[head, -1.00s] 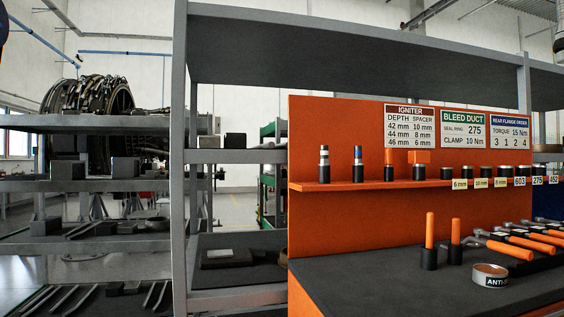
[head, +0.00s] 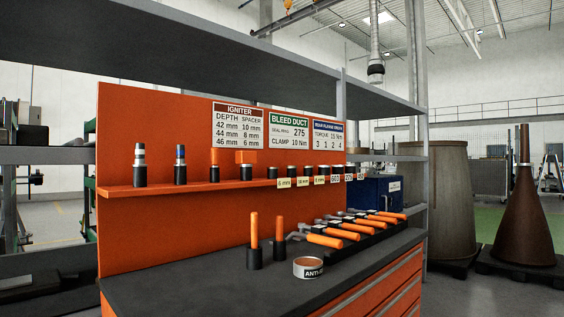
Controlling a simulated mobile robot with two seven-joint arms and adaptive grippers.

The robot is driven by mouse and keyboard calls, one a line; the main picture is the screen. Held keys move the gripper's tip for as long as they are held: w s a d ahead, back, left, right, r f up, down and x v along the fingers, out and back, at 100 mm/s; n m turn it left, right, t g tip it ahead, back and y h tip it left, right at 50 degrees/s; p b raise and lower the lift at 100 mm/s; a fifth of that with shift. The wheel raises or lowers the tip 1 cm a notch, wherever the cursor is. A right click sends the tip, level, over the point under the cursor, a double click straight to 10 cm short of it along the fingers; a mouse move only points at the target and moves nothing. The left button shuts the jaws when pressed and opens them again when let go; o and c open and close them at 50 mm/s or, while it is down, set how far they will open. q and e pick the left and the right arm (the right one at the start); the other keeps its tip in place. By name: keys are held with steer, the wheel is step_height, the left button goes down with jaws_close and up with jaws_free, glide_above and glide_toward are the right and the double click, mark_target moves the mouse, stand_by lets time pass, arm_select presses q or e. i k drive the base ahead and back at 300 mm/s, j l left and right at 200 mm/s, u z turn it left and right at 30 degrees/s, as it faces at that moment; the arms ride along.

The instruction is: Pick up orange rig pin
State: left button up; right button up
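Two slim orange pins stand upright in black holders on the dark bench top: a taller pin (head: 254,230) on the left and a shorter pin (head: 279,229) to its right. Another orange peg (head: 215,157) stands in a black holder on the orange shelf above, beside an orange block-topped piece (head: 246,157). I cannot tell from the picture which one is the rig pin. Neither of my grippers is in view.
A round labelled tin (head: 308,268) sits on the bench top (head: 190,284) right of the pins. Orange-handled tools (head: 345,233) lie behind it. The orange shelf (head: 130,191) carries several small parts. The bench's front left is clear.

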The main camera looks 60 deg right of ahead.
mark_target(214, 150)
steer(key=z, duration=1.3)
